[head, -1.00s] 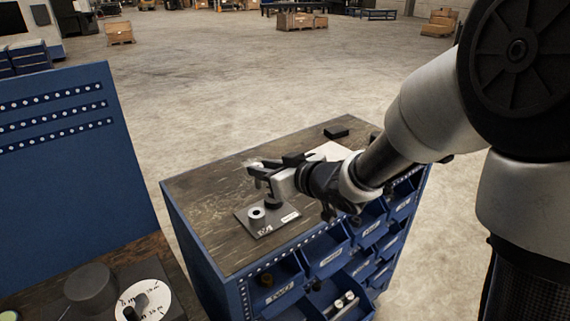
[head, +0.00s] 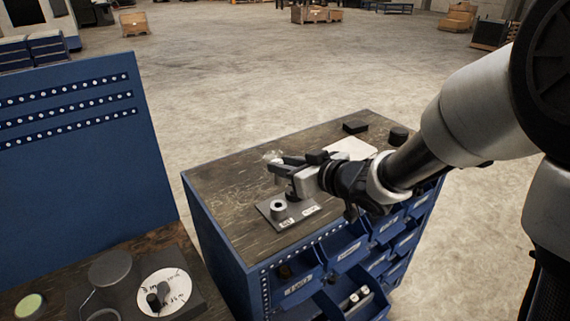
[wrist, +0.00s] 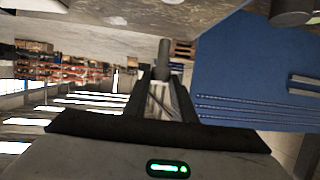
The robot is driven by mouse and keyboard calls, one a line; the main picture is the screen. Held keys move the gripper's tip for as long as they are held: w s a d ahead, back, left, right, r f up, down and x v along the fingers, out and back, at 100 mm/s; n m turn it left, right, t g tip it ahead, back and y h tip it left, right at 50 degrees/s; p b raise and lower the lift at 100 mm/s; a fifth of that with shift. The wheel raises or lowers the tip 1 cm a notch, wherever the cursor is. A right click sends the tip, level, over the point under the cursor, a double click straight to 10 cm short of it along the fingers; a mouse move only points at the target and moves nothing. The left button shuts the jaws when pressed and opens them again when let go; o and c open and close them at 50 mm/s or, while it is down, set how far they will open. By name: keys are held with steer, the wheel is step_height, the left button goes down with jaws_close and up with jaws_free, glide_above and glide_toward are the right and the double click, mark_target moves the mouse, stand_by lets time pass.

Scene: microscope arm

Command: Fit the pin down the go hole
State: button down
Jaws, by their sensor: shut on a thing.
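The pin (wrist: 162,60) is a grey cylinder held between my fingertips in the wrist view. My gripper (head: 282,171) is shut on it and reaches leftward over the cabinet top in the head view. The fingers are above the gauge plate (head: 268,216), apart from it. The plate is flat and grey and carries a raised light ring with a dark hole (head: 278,207). A darker raised part (head: 292,195) lies behind it, partly hidden under my gripper. Two small labels are on the plate, too small to read surely, so I cannot tell which hole is the go hole.
The plate lies on the wooden top of a blue cabinet (head: 222,235) with open bins along its front. A white sheet (head: 350,148) and black blocks (head: 355,127) lie farther back. A blue pegboard (head: 75,150) stands left. The cabinet top left of the plate is clear.

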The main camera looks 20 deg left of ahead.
mark_target(280, 183)
steer(key=shift+f+b, duration=2.15)
steer(key=shift+f, duration=0.65)
steer(key=shift+f+b, duration=1.45)
steer(key=shift+f, duration=0.6)
steer(key=c, duration=1.4)
jaws_free()
steer(key=v, duration=1.7)
steer(key=shift+s+d+r+b, duration=0.1)
steer(key=shift+d+r+b, duration=0.05)
steer(key=shift+b, duration=0.25)
